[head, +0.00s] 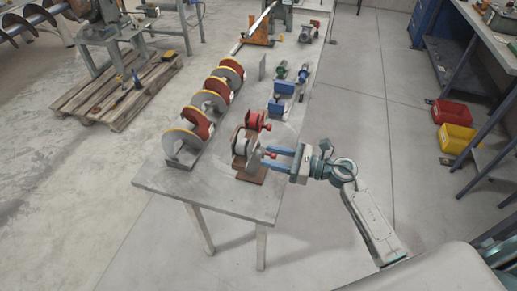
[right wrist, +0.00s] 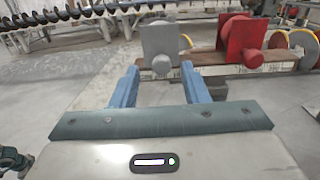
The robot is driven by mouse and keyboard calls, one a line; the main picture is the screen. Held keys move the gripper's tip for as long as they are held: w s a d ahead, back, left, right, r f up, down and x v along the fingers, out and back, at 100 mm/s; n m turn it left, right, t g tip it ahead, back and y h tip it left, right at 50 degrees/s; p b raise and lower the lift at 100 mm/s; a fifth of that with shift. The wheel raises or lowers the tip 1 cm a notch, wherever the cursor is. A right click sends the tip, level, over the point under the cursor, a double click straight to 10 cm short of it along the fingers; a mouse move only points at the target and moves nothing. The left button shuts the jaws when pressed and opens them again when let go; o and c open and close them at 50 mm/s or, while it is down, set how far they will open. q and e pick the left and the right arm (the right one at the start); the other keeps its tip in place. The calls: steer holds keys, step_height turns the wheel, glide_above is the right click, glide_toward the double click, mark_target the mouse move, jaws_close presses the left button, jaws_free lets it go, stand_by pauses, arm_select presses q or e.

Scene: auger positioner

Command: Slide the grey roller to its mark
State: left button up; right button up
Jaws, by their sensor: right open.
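The grey roller (head: 240,146) sits on a brown wooden base (head: 250,178) near the front end of the grey table. In the right wrist view the grey block (right wrist: 160,38) with its round grey knob (right wrist: 161,65) is straight ahead. My right gripper (head: 267,158) is open, its blue fingers reaching in from the right. In the right wrist view its fingertips (right wrist: 159,68) stand to either side of the knob; contact is not clear. A red roller (head: 252,121) with a red knob (right wrist: 252,60) sits farther along the same base. I cannot make out the mark clearly.
Red and grey auger discs (head: 203,102) stand in a row along the table's left side. Blue blocks (head: 283,87) stand behind the base. The table's front left (head: 190,183) is bare. Red (head: 451,111) and yellow (head: 456,138) bins lie at the right.

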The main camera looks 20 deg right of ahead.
mark_target(259, 152)
steer(key=p+x, duration=0.1)
steer(key=x, duration=0.3)
steer(key=shift+w+a+p, duration=0.2)
steer(key=shift+p, duration=0.1)
steer(key=shift+f, duration=0.1)
jaws_close()
